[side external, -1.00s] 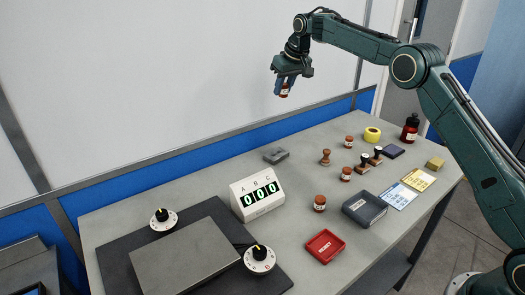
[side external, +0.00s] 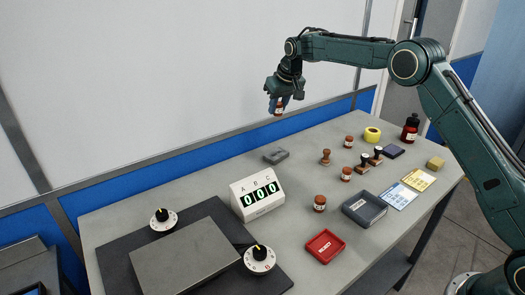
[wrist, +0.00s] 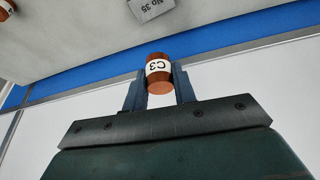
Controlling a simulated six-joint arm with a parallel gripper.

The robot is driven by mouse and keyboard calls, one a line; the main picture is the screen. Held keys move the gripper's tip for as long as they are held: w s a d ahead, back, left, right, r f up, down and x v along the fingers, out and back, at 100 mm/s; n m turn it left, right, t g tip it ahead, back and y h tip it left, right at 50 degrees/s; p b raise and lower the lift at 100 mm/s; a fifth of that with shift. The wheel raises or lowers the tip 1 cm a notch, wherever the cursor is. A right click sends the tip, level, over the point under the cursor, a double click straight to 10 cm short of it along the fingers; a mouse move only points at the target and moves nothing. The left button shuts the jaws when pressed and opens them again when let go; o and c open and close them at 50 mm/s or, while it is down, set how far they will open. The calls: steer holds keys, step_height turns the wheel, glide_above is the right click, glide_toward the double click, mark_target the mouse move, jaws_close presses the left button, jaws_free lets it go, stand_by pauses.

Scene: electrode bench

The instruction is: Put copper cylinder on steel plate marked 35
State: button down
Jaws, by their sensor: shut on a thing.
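My gripper (side external: 278,103) is shut on a copper cylinder (side external: 279,111) and holds it in the air above the back part of the table. In the wrist view the cylinder (wrist: 158,72) sits between the two fingers, with a white label that reads C3 upside down. A grey steel plate (wrist: 150,7) marked No 35 shows at the top of the wrist view, partly cut off. A small grey plate (side external: 276,155) lies on the table below and apart from the cylinder; its marking is too small to read in the side view.
Several other copper cylinders (side external: 319,203) stand on the table, with wooden stamps (side external: 326,157) among them. A red tray (side external: 325,246) and a dark tray (side external: 364,208) lie nearer. The table around the small plate is clear.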

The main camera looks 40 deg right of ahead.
mark_target(274, 152)
steer(key=shift+f, duration=7.1)
steer(key=shift+f, duration=0.15)
steer(key=c, duration=1.1)
jaws_free()
steer(key=shift+s+r, duration=0.2)
steer(key=shift+r, duration=0.5)
steer(key=v, duration=1.1)
steer(key=shift+f, duration=0.1)
